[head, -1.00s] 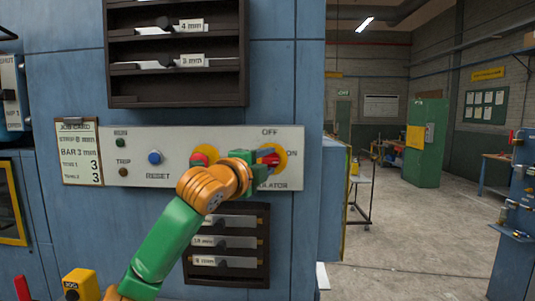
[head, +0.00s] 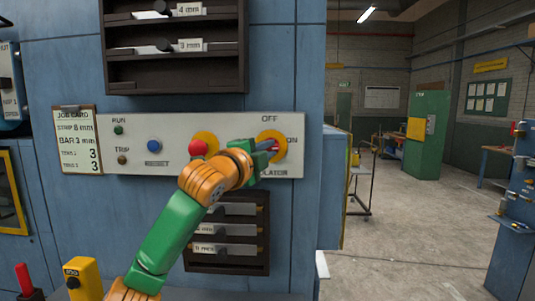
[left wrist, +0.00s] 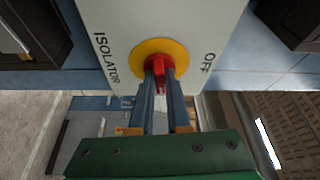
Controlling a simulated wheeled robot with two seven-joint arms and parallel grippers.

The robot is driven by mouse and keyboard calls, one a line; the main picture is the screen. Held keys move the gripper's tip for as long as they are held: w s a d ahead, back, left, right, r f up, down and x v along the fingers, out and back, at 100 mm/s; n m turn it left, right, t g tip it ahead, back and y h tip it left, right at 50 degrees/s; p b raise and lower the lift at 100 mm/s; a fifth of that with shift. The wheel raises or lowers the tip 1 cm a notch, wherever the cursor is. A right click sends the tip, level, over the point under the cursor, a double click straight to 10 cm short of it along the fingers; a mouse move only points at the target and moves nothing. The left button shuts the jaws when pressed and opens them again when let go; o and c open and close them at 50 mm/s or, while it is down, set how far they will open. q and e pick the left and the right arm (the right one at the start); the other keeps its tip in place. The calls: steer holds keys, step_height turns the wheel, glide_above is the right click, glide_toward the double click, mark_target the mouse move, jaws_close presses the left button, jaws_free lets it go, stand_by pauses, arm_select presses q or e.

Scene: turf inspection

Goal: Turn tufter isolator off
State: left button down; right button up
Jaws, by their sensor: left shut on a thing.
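The isolator (head: 268,135) is a yellow disc with a red handle on the right end of a pale control panel (head: 185,125). OFF is lettered above it and ON to its right. My left gripper (head: 270,146) reaches it from below left. In the left wrist view its fingers (left wrist: 159,75) are shut on the red handle (left wrist: 158,63), one on each side. The yellow disc (left wrist: 178,50) shows behind them. The handle points toward the ON side; the gripper covers part of it. My right gripper is not in view.
A red button (head: 198,148) on yellow, close to my arm, a blue RESET button (head: 153,146) and a job card (head: 77,140) are left of the isolator. Slotted racks hang above (head: 174,88) and below (head: 228,267). Open floor (head: 410,245) lies to the right.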

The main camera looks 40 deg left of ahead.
arm_select(q)
steer(key=n+y+b, duration=0.2)
steer(key=n, duration=0.3)
steer(key=n+t+y+b, duration=0.1)
steer(key=n+b, duration=0.1)
steer(key=n, duration=0.3)
steer(key=f+n+t+y+b, duration=0.1)
steer(key=n+y+b, duration=0.1)
steer(key=n, duration=0.3)
steer(key=shift+w+d+y+b, duration=0.2)
steer(key=shift+d+y+b, duration=0.1)
steer(key=shift+b, duration=0.3)
steer(key=shift+n+g+y, duration=0.3)
steer(key=shift+n+y, duration=0.45)
steer(key=shift+n, duration=0.65)
steer(key=shift+n+g+y, duration=0.3)
steer(key=shift+n+y, duration=0.45)
steer(key=shift+n, duration=0.65)
steer(key=shift+r+n+b, duration=0.1)
steer(key=shift+n+b, duration=0.2)
steer(key=c, duration=0.9)
jaws_free()
steer(key=shift+r, duration=0.1)
